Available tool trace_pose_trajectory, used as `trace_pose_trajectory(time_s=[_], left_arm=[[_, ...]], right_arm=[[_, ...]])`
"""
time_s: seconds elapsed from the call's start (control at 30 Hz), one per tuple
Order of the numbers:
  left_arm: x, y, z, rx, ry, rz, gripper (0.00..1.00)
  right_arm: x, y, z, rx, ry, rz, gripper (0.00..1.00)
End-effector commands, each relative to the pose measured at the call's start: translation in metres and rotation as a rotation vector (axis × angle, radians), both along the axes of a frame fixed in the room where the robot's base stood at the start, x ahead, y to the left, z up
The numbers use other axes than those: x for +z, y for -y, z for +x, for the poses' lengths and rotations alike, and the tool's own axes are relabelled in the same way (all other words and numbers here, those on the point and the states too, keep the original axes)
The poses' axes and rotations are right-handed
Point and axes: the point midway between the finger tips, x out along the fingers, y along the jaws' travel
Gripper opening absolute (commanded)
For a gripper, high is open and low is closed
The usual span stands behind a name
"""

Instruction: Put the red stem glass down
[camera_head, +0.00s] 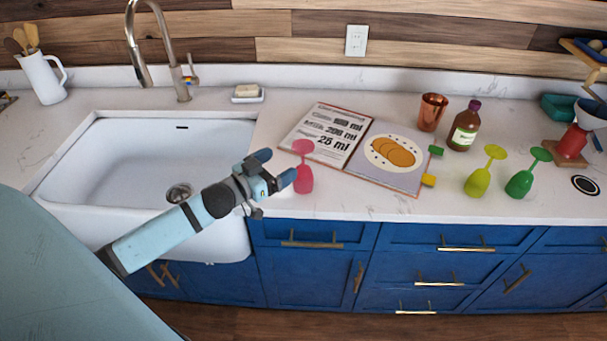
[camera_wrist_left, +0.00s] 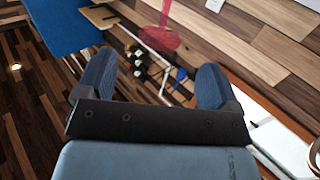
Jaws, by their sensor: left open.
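The red stem glass (camera_head: 304,181) stands upside down on the white counter, just right of the sink, with its foot up and its bowl down. My left gripper (camera_head: 279,166) is open and empty, just left of the glass, its fingers pointing toward it. I see a gap between the fingertips and the glass. In the left wrist view the red glass (camera_wrist_left: 160,38) shows beyond the spread fingers of my left gripper (camera_wrist_left: 150,68), partly cut off by the top edge. My right gripper is not in view.
An open recipe book (camera_head: 383,181) lies right of the glass. A copper cup (camera_head: 432,112), brown bottle (camera_head: 465,128), yellow-green glass (camera_head: 478,183) and green glass (camera_head: 520,184) stand further right. The sink (camera_head: 140,155) lies left. The counter's front edge is close to the red glass.

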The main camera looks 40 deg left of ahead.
Motion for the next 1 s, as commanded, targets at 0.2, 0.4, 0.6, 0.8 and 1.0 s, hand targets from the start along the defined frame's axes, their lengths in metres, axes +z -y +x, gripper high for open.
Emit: trace_pose_trajectory(time_s=[0.2, 0.4, 0.6, 0.8, 1.0], left_arm=[[0.001, 0.007, 0.030, 0.000, 0.001, -0.001, 0.87], [0.000, 0.009, 0.041, 0.001, 0.000, 0.000, 0.87], [-0.005, 0.015, 0.070, 0.000, 0.001, 0.000, 0.87], [-0.007, 0.019, 0.085, 0.000, 0.000, 0.000, 0.87], [-0.008, 0.020, 0.086, 0.000, -0.001, 0.000, 0.87]], right_arm=[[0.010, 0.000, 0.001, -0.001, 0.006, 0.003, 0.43], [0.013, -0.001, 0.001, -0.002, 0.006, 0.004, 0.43], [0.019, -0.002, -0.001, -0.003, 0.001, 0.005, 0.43], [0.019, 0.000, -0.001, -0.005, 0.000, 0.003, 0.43], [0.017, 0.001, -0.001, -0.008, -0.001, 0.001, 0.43]])
